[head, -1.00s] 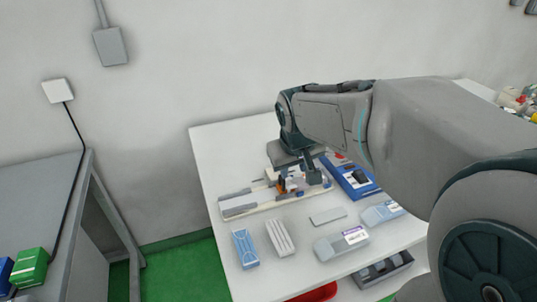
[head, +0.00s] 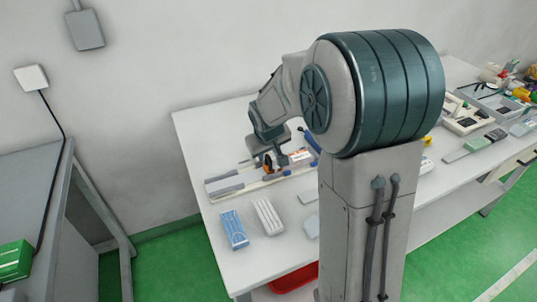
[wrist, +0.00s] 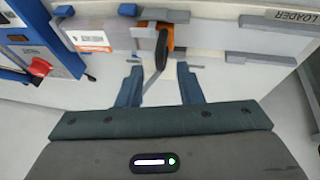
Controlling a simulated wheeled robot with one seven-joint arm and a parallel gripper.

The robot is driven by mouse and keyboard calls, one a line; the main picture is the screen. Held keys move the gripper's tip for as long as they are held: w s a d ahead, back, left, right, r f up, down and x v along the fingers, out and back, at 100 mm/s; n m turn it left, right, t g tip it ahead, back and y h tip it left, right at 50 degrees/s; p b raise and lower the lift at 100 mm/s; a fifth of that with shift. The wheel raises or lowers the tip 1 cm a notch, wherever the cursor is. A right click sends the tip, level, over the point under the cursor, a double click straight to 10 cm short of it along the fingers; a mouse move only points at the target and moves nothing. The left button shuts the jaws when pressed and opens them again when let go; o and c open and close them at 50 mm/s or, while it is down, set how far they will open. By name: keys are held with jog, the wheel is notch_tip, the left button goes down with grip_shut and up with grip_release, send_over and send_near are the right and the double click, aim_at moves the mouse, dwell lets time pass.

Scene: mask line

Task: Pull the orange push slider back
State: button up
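The orange push slider (wrist: 166,36) sits on a grey-white rail fixture in the upper middle of the wrist view, with a dark lever (wrist: 158,58) sticking out from it. It also shows as a small orange spot in the head view (head: 267,168), partly hidden by my gripper. My gripper (wrist: 159,70) is open. Its two blue fingers appear on either side of the dark lever in the wrist view, with a gap on each side. I see no contact, and I cannot tell the height between fingertips and lever.
A blue device with a red button (wrist: 39,67) stands left of the rail in the wrist view. A plate marked LOADER (wrist: 280,22) is at the right. A blue mask pack (head: 234,230) and a white mask stack (head: 268,216) lie on the white table. My arm hides the table's middle.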

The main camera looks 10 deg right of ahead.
jog(key=shift+x, duration=1.25)
jog(key=shift+c, duration=0.3)
